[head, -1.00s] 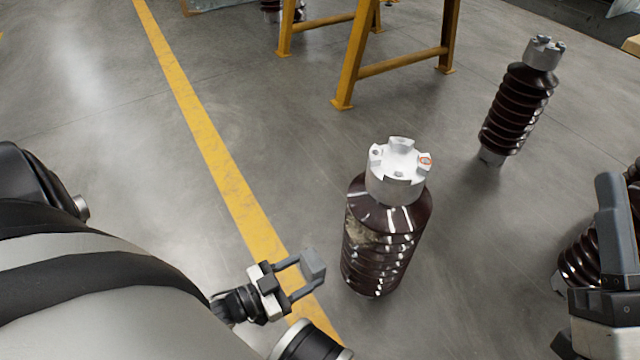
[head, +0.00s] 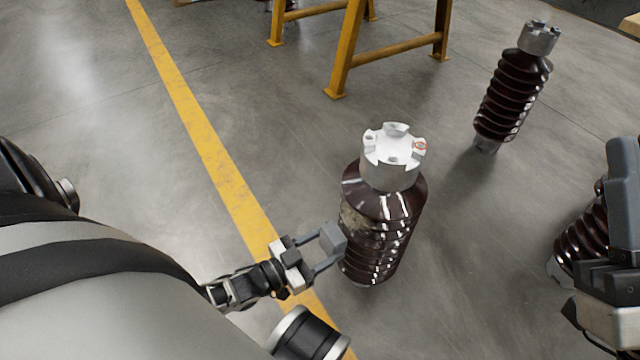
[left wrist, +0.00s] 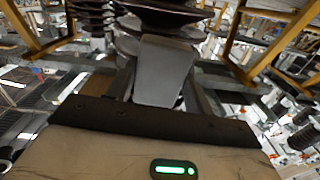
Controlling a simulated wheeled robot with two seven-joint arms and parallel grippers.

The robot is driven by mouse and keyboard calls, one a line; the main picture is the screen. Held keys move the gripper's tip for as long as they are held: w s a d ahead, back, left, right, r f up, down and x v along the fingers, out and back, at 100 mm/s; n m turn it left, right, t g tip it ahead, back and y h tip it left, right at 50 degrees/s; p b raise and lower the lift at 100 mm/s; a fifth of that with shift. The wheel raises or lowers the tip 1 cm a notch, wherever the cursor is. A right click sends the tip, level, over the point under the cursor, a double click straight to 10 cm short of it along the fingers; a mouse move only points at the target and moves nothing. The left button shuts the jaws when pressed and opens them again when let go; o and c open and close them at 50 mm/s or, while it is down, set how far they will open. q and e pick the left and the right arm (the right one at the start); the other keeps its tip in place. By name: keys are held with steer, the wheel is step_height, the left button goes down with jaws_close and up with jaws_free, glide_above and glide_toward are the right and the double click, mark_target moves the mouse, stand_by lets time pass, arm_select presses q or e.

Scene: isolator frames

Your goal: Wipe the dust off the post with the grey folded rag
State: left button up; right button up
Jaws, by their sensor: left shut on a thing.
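The post (head: 399,210) is a dark brown ribbed insulator with a silver metal cap, standing upright on the floor. A tan dusty patch (head: 357,222) shows on its left side. My left gripper (head: 328,250) is shut on the grey folded rag (head: 333,240), which is at the post's left side, close to the dusty patch; I cannot tell if they touch. In the left wrist view the rag (left wrist: 163,72) sits between the fingers, in front of the ribs. Of my right gripper (head: 622,215), one grey finger shows at the right edge; its opening cannot be judged.
A second brown insulator (head: 511,95) stands at the back right. Another one (head: 582,236) is partly hidden behind my right gripper. Yellow trestle legs (head: 345,55) stand behind the post. A yellow floor line (head: 215,160) runs along the left. Floor left of the line is clear.

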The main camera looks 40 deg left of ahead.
mark_target(326, 238)
arm_select(q)
steer(key=shift+x, duration=0.8)
stand_by(0.4)
step_height(326, 238, up, 4)
steer(key=p, duration=0.3)
steer(key=shift+s+f+p, duration=0.1)
steer(key=shift+s+p, duration=0.05)
steer(key=shift+p, duration=0.15)
steer(key=r+p, duration=0.6)
steer(key=r, duration=0.1)
steer(key=shift+w+r+p, duration=0.1)
steer(key=shift+w+p, duration=0.15)
steer(key=shift+p, duration=0.15)
steer(key=shift+s+f+b, duration=0.1)
steer(key=shift+f+b, duration=1.6)
steer(key=shift+f, duration=0.2)
steer(key=shift+s+f+b, duration=0.15)
steer(key=shift+f+b, duration=1.55)
steer(key=shift+f, duration=0.25)
